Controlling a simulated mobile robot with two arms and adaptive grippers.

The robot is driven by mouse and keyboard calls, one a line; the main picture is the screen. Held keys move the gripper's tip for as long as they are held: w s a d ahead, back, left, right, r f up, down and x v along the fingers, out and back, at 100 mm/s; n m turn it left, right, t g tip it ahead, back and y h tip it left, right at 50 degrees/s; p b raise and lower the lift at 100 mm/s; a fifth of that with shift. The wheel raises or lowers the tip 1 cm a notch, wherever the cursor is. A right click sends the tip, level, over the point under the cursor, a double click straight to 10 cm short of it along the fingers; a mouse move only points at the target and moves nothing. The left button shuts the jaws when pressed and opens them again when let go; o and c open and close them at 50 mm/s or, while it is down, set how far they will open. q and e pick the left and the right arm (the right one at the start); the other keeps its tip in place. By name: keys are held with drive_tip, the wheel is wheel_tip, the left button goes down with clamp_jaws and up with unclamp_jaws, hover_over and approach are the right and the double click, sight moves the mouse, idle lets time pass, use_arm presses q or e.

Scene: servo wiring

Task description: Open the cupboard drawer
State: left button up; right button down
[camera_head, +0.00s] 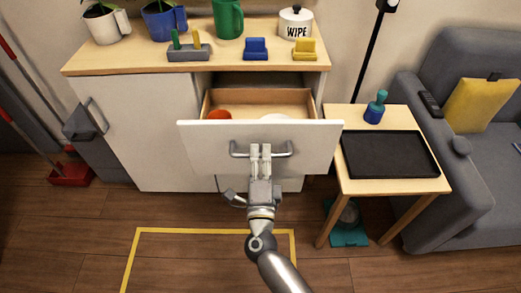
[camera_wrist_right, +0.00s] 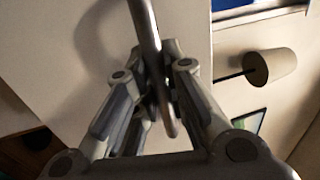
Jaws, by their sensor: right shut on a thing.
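The cupboard (camera_head: 140,125) has a wooden top and white fronts. Its drawer (camera_head: 195,153) is pulled out, with its wooden inside showing. An orange-red object (camera_head: 219,114) and a pale object (camera_head: 273,118) lie inside, partly hidden by the drawer front. My right gripper (camera_head: 260,152) is shut on the grey bar handle (camera_head: 286,149) of the drawer front, near the handle's middle. In the right wrist view, the handle (camera_wrist_right: 146,28) runs between the fingers of my right gripper (camera_wrist_right: 155,88). My left gripper is not in view.
A small side table (camera_head: 345,178) with a black tray (camera_head: 390,154) and a blue-teal stamp-like object (camera_head: 375,107) stands close to the drawer's right. A grey sofa (camera_head: 450,190) is farther right. The floor in front is clear.

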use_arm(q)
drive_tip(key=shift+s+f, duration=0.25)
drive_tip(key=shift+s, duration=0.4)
use_arm(e)
drive_tip(key=shift+s, duration=0.7)
drive_tip(key=c, duration=1.5)
unclamp_jaws()
drive_tip(key=shift+o, duration=0.2)
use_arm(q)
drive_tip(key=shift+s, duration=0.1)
use_arm(e)
drive_tip(key=s+f, duration=0.2)
drive_tip(key=s, duration=0.9)
drive_tip(key=shift+s+f, duration=0.2)
drive_tip(key=shift+s, duration=0.2)
